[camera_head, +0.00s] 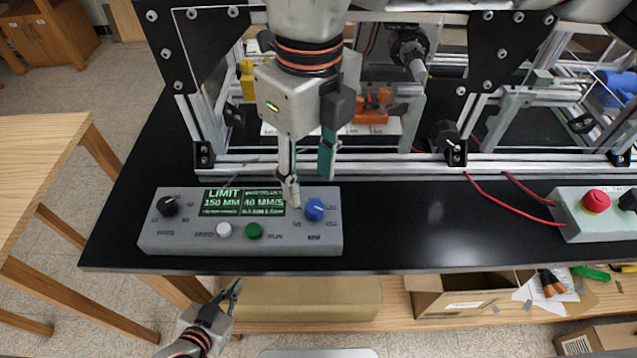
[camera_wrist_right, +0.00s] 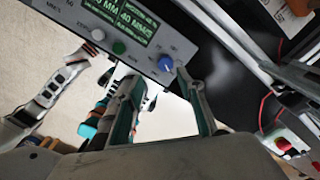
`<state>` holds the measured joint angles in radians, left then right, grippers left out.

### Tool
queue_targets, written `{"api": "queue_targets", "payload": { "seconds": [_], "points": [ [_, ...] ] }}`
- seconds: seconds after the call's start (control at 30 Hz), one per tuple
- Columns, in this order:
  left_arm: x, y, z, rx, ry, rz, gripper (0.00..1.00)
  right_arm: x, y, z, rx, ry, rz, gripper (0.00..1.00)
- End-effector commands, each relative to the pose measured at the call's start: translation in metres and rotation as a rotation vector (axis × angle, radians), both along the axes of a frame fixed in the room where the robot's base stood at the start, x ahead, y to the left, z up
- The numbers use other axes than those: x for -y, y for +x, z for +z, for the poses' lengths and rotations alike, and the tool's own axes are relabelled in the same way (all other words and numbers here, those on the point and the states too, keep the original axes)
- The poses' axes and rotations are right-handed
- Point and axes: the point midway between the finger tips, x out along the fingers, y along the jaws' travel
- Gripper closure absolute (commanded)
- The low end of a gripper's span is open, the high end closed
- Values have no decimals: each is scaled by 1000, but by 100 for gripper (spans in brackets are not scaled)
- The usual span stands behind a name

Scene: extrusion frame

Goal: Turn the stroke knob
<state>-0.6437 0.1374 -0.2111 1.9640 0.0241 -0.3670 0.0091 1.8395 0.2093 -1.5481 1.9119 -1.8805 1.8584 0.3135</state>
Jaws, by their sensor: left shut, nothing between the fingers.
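A grey control box (camera_head: 160,238) sits on the black table with a green display (camera_head: 243,202) reading LIMIT 150 MM and 40 MM/S. Its blue knob (camera_head: 314,210), by the MM label, appears to be the stroke knob; it also shows in the right wrist view (camera_wrist_right: 165,63). My right gripper (camera_head: 308,185) reaches down over the box's right end, its fingers apart. One fingertip is close beside the blue knob; contact is unclear. My left gripper (camera_head: 236,286) is shut and empty, low in front of the table edge.
The box also carries a black knob (camera_head: 168,206), a white button (camera_head: 224,230) and a green button (camera_head: 254,231). An aluminium frame (camera_head: 380,166) stands behind. A box with a red button (camera_head: 596,201) is at the right. Bare black table lies between the boxes.

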Motion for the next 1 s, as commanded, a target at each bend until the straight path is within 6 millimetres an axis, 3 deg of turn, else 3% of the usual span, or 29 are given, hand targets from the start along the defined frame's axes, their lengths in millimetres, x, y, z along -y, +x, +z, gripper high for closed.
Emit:
{"api": "queue_targets", "payload": {
  "seconds": [0.17, 0.63, 1.0],
  "points": [
    [1, -1, 0, -1, -1, -2, 100, 7, 6, -6, 27, -27, -17, 62],
    [0, -6, -2, -12, 2, -3, 100, 6, 5, -69, 23, -24, -15, 62],
    [0, -3, 0, -8, 3, -3, 100, 6, 6, -76, 25, -23, -14, 62]
  ]
}}
